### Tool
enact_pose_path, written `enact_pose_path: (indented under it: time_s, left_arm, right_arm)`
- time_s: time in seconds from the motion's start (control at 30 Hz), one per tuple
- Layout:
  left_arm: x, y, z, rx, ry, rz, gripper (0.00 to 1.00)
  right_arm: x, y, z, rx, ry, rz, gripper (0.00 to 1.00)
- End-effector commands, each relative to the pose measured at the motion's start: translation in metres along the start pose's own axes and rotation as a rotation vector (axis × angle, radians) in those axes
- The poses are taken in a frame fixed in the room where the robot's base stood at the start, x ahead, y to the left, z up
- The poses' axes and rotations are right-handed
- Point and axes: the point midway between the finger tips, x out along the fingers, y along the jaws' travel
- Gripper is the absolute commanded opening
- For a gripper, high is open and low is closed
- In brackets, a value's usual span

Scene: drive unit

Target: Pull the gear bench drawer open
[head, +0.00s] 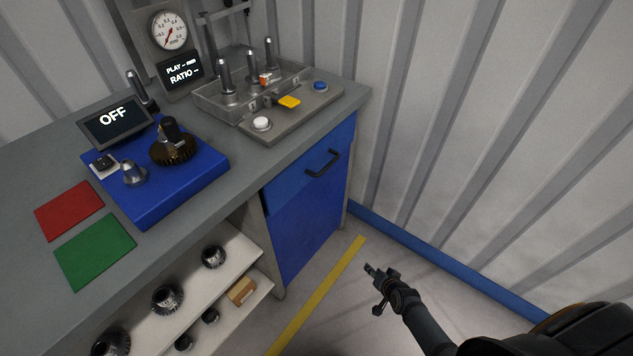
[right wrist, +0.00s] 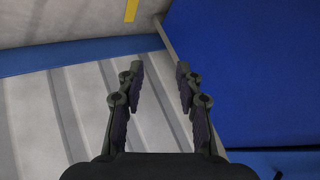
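The gear bench (head: 215,180) stands at the left of the head view, with a grey top. Its blue drawer (head: 290,190) is under the right end and looks flush with the front. A dark bar handle (head: 323,163) is on the drawer front. My right gripper (head: 371,272) is right of and below the handle, well apart from it, above the floor. In the right wrist view the gripper (right wrist: 158,70) is open with nothing between its fingers. A blue bench panel (right wrist: 250,75) fills the right of that view. My left gripper is not in view.
A blue gear fixture (head: 180,190), a pegged tray (head: 245,95) and red (head: 69,210) and green (head: 95,250) mats lie on the bench. Shelves below hold several gears. A corrugated wall (head: 480,130) closes the right side. The floor before the drawer is clear, with a yellow line (head: 320,293).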

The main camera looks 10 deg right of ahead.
Motion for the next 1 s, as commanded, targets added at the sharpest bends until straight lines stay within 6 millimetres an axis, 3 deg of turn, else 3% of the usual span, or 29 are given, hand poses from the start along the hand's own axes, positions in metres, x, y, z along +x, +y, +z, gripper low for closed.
enact_pose_path:
  time_s: [0.03, 0.13, 0.23, 0.3, 0.4, 0.5, 0.63, 0.77, 1.0]
  left_arm:
    - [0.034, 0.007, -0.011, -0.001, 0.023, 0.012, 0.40]
    - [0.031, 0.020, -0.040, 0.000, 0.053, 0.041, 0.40]
    - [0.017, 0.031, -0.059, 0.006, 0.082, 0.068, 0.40]
    - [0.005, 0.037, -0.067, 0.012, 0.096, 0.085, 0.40]
    - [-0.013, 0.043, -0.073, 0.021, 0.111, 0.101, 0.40]
    - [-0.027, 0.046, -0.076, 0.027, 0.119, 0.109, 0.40]
    - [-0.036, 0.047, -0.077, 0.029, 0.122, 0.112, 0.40]
    - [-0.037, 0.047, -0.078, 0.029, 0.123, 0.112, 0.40]
    - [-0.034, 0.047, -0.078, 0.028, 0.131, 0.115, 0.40]
  right_arm:
    - [0.036, -0.021, -0.024, 0.112, 0.087, -0.104, 0.36]
    - [0.035, -0.092, -0.095, 0.358, 0.204, -0.351, 0.36]
    - [0.006, -0.155, -0.144, 0.556, 0.241, -0.601, 0.36]
    - [-0.021, -0.189, -0.164, 0.661, 0.230, -0.752, 0.36]
    - [-0.058, -0.222, -0.181, 0.761, 0.195, -0.913, 0.36]
    - [-0.083, -0.240, -0.189, 0.812, 0.163, -1.002, 0.36]
    - [-0.095, -0.248, -0.193, 0.832, 0.149, -1.034, 0.36]
    - [-0.092, -0.252, -0.197, 0.834, 0.150, -1.033, 0.36]
    - [-0.067, -0.285, -0.220, 0.834, 0.152, -1.035, 0.36]
